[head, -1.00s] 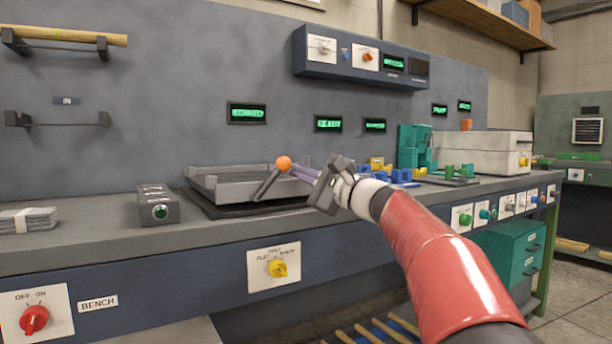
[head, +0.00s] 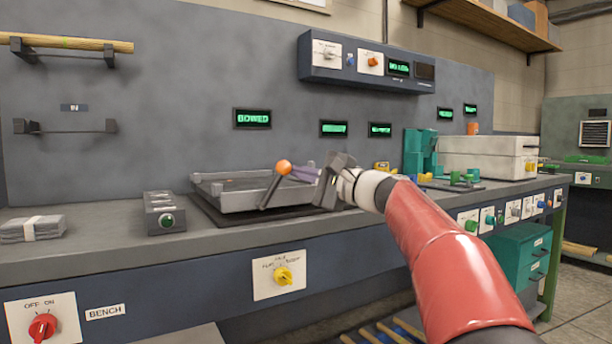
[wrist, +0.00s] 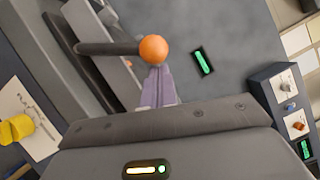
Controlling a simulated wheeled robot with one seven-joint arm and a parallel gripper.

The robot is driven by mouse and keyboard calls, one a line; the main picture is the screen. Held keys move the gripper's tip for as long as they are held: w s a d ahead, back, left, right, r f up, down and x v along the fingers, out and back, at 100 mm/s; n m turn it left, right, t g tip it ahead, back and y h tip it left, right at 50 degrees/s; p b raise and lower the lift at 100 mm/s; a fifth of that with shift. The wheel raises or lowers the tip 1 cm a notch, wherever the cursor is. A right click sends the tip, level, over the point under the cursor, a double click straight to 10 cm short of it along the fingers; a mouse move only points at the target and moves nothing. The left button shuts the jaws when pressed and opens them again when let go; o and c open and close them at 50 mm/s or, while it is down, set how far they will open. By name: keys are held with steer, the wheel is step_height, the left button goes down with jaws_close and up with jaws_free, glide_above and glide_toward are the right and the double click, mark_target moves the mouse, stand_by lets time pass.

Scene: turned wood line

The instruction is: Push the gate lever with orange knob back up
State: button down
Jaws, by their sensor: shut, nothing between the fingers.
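The gate lever is a dark bar with an orange knob (head: 284,167) at its upper end. It leans up and to the right at the front right of a grey tray (head: 232,197) on the bench. In the wrist view the orange knob (wrist: 154,49) is just beyond my fingertips, with the dark lever bar (wrist: 108,48) running left from it. My gripper (head: 297,171) is shut and empty, its purple fingers pointing at the knob from the right. The tips look very near or touching the knob; I cannot tell which. The gripper body hides part of the tray's right end.
A small box with a green button (head: 166,220) stands left of the tray. A yellow knob (head: 283,276) is on the bench front below. Teal blocks (head: 418,152) and a white box (head: 487,154) stand to the right. A lit display (head: 252,118) is on the wall.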

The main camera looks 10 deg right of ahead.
steer(key=s+a+r+n+g+h+p, duration=0.1)
steer(key=s+a+n+h+p, duration=0.1)
steer(key=a+n, duration=0.3)
steer(key=s+a+r+n+g+h+p, duration=0.1)
steer(key=s+a+r+n+h+p, duration=0.1)
steer(key=a+n, duration=0.4)
steer(key=shift+a+r+g+h+p, duration=0.25)
steer(key=shift+a+g+h+p, duration=0.2)
steer(key=shift+a, duration=0.25)
stand_by(0.4)
